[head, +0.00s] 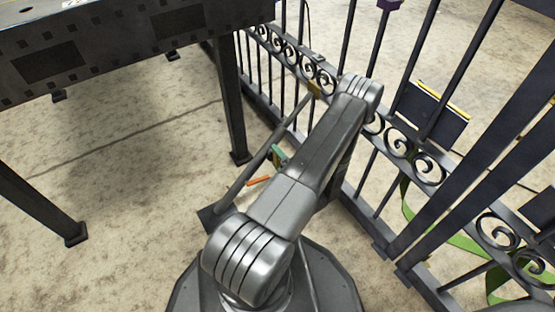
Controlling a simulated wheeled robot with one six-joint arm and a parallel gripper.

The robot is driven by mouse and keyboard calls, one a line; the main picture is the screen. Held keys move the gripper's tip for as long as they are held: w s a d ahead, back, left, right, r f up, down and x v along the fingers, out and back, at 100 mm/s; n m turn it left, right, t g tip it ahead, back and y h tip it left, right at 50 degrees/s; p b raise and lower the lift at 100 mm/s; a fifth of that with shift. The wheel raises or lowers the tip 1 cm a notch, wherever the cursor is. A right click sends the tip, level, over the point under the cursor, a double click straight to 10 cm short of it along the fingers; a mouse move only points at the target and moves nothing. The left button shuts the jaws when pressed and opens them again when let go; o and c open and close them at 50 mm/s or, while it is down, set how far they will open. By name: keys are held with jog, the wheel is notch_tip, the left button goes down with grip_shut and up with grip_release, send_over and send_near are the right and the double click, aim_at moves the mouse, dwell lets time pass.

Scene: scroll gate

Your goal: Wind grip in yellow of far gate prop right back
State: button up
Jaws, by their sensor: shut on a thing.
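A dark gate prop (256,163) slants from a flat foot on the floor up to the gate (427,167). A small yellow piece (314,88) shows at its upper end, against the scroll row. A green piece (280,152) and an orange bar (258,181) show beside the prop, close to my arm; I cannot tell what they are fixed to. My arm reaches up and over toward the gate, then bends down behind itself. My gripper is hidden behind the arm, so its hold does not show.
A dark steel table (110,50) with legs stands at the upper left. Beyond the gate are a dark panel with a yellow edge (433,112) and a green strap (438,226) on the floor. Gate bars close off the right side.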

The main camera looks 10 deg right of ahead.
jog(key=shift+m, duration=0.3)
jog(key=o, duration=1)
jog(key=shift+s+d, duration=0.1)
jog(key=shift+p+v, duration=1.75)
jog(key=shift+v, duration=5.05)
jog(key=b+x, duration=0.3)
jog(key=x, duration=1.1)
jog(key=shift+b, duration=0.3)
